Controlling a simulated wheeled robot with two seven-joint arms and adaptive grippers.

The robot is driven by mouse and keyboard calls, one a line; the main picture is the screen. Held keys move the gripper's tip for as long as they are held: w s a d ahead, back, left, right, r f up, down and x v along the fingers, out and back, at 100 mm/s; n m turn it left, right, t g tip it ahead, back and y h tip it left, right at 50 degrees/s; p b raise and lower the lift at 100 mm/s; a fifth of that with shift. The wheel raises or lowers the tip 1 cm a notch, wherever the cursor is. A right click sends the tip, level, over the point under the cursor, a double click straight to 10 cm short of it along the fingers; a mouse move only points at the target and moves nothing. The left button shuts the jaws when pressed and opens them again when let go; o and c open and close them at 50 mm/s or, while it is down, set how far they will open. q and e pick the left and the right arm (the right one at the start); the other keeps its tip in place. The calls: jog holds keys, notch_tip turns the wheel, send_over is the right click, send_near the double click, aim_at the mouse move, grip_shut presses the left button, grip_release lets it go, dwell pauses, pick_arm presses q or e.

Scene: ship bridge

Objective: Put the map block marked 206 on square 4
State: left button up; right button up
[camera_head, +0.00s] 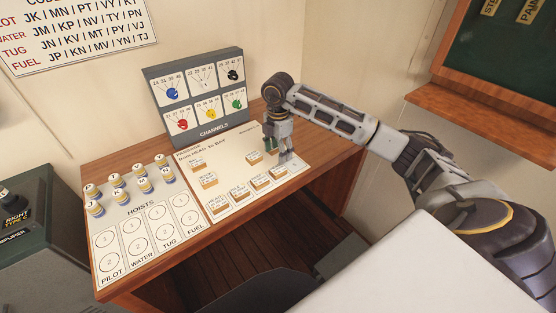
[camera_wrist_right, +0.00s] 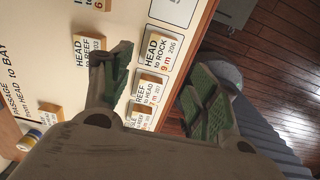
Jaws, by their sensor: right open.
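The map block marked 206 (camera_wrist_right: 158,52), reading HEAD to ROCK 9 m, lies on the white passage board (camera_wrist_right: 60,75) near its edge in the right wrist view. My right gripper (camera_wrist_right: 160,88) is open and empty, its green-padded fingers apart above the board. Block 206 shows just beyond the fingers, and block 207 (camera_wrist_right: 150,88) shows between them. In the head view the right gripper (camera_head: 279,150) hangs over the right part of the board. Block labels are too small to read there. An outlined empty space (camera_wrist_right: 175,8) lies beyond block 206; its number is not readable. My left gripper is not seen.
Block 203 (camera_wrist_right: 88,48) is beside one finger. Other blocks (camera_head: 217,203) line the board's front. The hoists panel (camera_head: 150,228) with several pegs is to the left, and the grey channels panel (camera_head: 200,95) stands behind.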

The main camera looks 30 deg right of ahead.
jog(key=shift+r, duration=2.1)
